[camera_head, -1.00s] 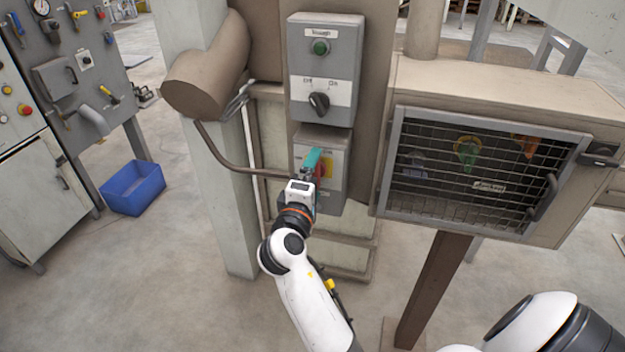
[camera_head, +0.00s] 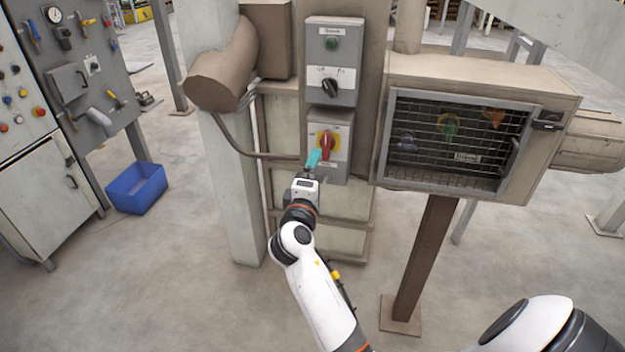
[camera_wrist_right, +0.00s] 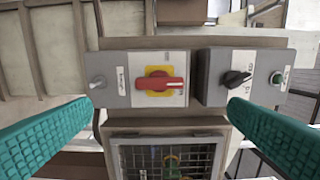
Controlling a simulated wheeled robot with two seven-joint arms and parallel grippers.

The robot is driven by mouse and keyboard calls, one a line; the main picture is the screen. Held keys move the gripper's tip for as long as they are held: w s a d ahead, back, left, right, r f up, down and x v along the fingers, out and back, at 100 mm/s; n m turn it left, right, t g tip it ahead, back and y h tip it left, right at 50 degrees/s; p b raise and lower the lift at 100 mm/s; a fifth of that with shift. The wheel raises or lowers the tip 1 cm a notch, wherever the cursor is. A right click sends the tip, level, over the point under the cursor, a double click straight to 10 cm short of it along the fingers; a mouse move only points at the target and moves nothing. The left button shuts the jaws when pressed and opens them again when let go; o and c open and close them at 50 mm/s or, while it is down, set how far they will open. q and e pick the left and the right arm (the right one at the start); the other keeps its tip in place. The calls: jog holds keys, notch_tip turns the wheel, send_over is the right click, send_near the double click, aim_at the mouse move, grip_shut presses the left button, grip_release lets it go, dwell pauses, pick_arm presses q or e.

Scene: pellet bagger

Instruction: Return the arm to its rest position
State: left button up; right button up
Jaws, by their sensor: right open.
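My right gripper (camera_head: 313,158) has teal fingers and stands in front of the lower grey switch box in the head view. In the right wrist view the fingers (camera_wrist_right: 165,112) are wide apart at the two sides, with nothing between them. In the right wrist view the red handle (camera_wrist_right: 158,84) lies ahead of the fingers, apart from both. My left gripper is not in view.
The upper grey box (camera_head: 332,60) has a black selector and green button. A meshed cabinet (camera_head: 560,90) stands to the right on a brown post (camera_head: 425,255). A pale column (camera_head: 232,190) stands left, and a blue bin (camera_head: 136,188) sits on the floor.

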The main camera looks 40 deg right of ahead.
jog(key=shift+w+d+f, duration=0.1)
dwell(0.3)
jog(key=w+a+f+n+y, duration=0.1)
jog(key=a+f+y, duration=0.2)
jog(key=f, duration=0.6)
jog(key=a+f+n+y, duration=0.1)
jog(key=a+f+y, duration=0.1)
jog(key=f, duration=0.7)
jog(key=s+a+f+g+y, duration=0.25)
jog(key=s+f, duration=0.25)
jog(key=f, duration=0.6)
jog(key=s+a+f+g+y, duration=0.1)
jog(key=s+a+f+y, duration=0.3)
jog(key=f, duration=0.7)
jog(key=s+a+f+m+g, duration=0.2)
jog(key=s+f+m+g, duration=0.15)
jog(key=s+f, duration=1.05)
jog(key=s+f+m+g+y, duration=0.1)
jog(key=s+f+m+g, duration=0.1)
jog(key=s, duration=1)
jog(key=s+f+m+g+y, duration=0.1)
jog(key=s+f, duration=0.4)
jog(key=s, duration=0.8)
jog(key=shift+s+d+m+g, duration=0.25)
jog(key=shift+m+g, duration=0.25)
jog(key=shift+m, duration=0.15)
